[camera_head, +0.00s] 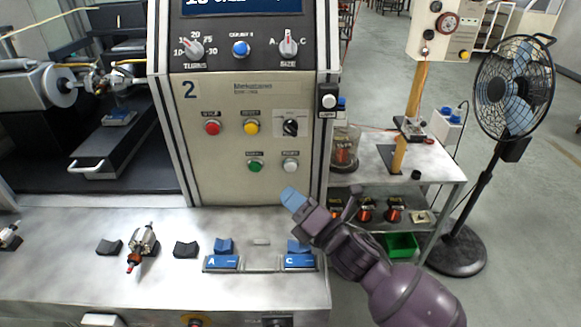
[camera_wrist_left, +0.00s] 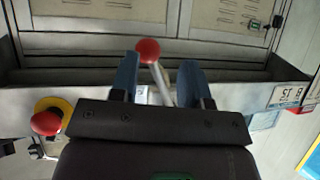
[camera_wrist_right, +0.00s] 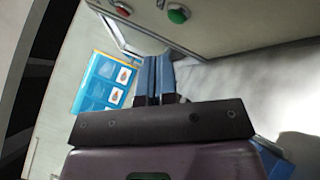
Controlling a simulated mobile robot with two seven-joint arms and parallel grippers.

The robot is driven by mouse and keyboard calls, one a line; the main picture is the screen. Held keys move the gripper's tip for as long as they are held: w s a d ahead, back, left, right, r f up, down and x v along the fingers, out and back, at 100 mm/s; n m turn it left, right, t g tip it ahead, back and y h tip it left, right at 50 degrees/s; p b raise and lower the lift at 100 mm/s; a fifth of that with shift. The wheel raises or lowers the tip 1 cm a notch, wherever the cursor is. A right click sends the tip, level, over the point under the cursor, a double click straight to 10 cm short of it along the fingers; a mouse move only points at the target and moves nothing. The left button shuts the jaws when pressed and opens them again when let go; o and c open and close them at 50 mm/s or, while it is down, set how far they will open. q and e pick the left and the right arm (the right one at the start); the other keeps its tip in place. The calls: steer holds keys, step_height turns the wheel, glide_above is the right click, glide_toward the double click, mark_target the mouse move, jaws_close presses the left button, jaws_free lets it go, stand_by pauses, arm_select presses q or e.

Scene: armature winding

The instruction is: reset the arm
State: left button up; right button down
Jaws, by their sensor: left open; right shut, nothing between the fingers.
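My right gripper (camera_head: 291,197) shows in the head view with its blue fingertips together, in front of the lower right of the control panel (camera_head: 225,170) and above the bench. In the right wrist view its fingers (camera_wrist_right: 157,72) are closed with nothing between them. My left gripper (camera_wrist_left: 158,66) shows only in its own wrist view, with its two blue fingers apart. A lever with a red ball knob (camera_wrist_left: 147,50) shows between and beyond these fingers; I cannot tell whether they touch it. The left arm is not in the head view.
The panel carries a red button (camera_head: 212,128), a yellow button (camera_head: 251,127), and green and white buttons below. An armature (camera_head: 143,241) rests on the bench (camera_head: 60,270) beside blue blocks marked A (camera_head: 221,263) and C (camera_head: 299,262). A fan (camera_head: 514,85) stands at the right.

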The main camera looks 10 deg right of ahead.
stand_by(0.4)
